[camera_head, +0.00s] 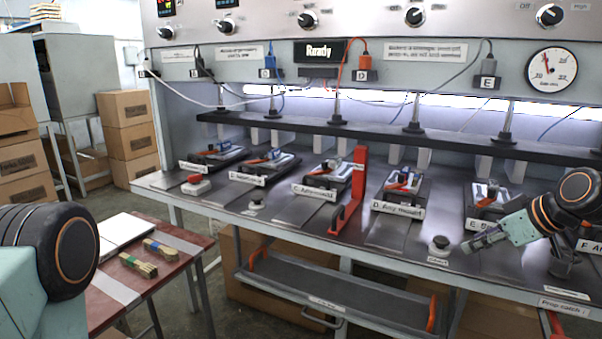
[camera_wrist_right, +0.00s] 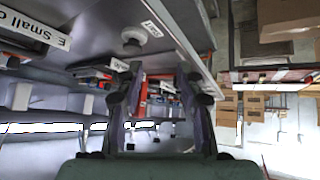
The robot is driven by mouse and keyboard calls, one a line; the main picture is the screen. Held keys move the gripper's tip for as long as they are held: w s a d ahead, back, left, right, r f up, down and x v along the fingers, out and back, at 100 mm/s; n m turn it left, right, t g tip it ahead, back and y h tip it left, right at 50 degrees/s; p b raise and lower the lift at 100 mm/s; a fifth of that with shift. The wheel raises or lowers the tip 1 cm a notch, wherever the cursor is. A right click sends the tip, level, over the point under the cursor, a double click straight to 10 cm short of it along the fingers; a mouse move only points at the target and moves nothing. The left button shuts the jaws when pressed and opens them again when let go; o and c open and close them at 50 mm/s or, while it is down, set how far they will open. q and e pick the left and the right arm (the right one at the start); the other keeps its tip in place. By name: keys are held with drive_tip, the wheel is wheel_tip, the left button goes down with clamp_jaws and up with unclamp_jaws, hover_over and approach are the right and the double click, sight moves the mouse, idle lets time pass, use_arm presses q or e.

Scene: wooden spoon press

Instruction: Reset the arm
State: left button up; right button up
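My right arm comes in from the right in the head view, and its gripper (camera_head: 478,241) hangs over the front of the press table, just right of a dark round button (camera_head: 440,242). In the right wrist view the two fingers of this gripper (camera_wrist_right: 158,80) stand apart with nothing between them. My left arm shows only as a large dark joint and a pale green link at the left edge of the head view. The left gripper is out of sight.
The press table (camera_head: 280,213) carries several labelled stations and a red upright bracket (camera_head: 351,192). A red button (camera_head: 196,184) sits at its left. A low side table (camera_head: 180,237) holds a white board and two bundles of wooden sticks. Cardboard boxes (camera_head: 130,125) stand behind.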

drive_tip(key=s+a+f+m+g+h, duration=0.1)
drive_tip(key=s+a+f+m, duration=0.3)
drive_tip(key=s+a+f, duration=0.35)
drive_tip(key=s+a+f+m+g+h, duration=0.1)
drive_tip(key=s+a+f+m, duration=0.35)
drive_tip(key=a+f, duration=0.5)
drive_tip(key=s+f+g, duration=0.2)
drive_tip(key=s+f, duration=0.2)
drive_tip(key=s, duration=0.5)
drive_tip(key=s+a+f+n+g, duration=0.1)
drive_tip(key=s+f+g, duration=0.1)
drive_tip(key=s+f, duration=0.3)
drive_tip(key=s+f+n+g+h, duration=0.1)
drive_tip(key=s+f, duration=0.4)
drive_tip(key=s, duration=0.8)
drive_tip(key=shift+s+a+g, duration=0.2)
drive_tip(key=shift+a+g, duration=0.1)
drive_tip(key=shift+g, duration=0.2)
